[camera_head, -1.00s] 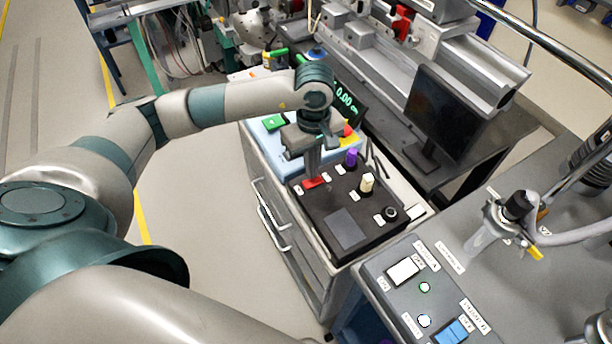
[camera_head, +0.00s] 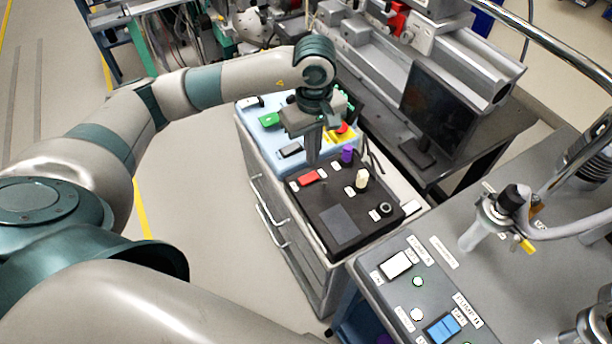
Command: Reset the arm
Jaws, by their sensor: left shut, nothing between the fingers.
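My left arm reaches in from the left and bends down over a drawer cabinet. My left gripper (camera_head: 313,157) points down, shut and empty, in front of the far part of a black control box (camera_head: 340,222). I cannot tell whether its tips touch the box. The box carries a red switch (camera_head: 309,177), a purple knob (camera_head: 347,154), a cream knob (camera_head: 362,179) and a dark round knob (camera_head: 386,209). A light blue panel (camera_head: 256,123) behind it has a green switch (camera_head: 269,119) and a red button (camera_head: 342,128), partly hidden by my gripper. My right gripper is not in view.
A grey panel (camera_head: 436,253) with a white switch (camera_head: 396,264) and a blue switch (camera_head: 443,328) stands at the lower right. A dark monitor (camera_head: 438,112) stands behind the cabinet (camera_head: 291,240). Open floor (camera_head: 200,210) lies left of the cabinet.

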